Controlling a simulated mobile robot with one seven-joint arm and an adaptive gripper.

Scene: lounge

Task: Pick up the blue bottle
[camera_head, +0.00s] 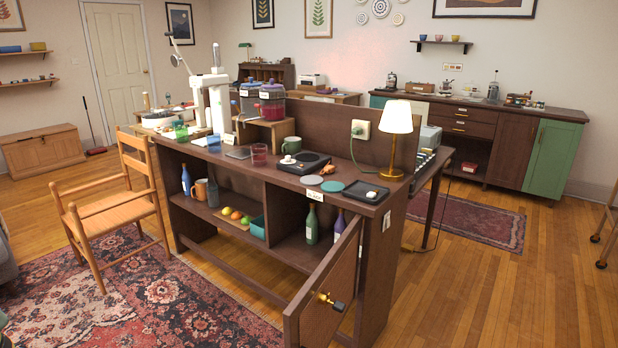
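A blue bottle (186,180) stands upright on the lower shelf in the left open bay of the dark wooden counter (285,195). It is at the left end of that bay, left of an orange mug (201,190) and a grey bottle (213,192). In the right bay stand a green bottle (312,224) and a purple-blue bottle (339,224), both upright. My gripper is not in view.
The counter's cabinet door (325,290) hangs open towards the front right. A wooden chair (115,215) stands left of the blue bottle. Colourful fruit (235,215) and a teal box (258,227) share its shelf. The patterned rug (170,295) in front is largely clear.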

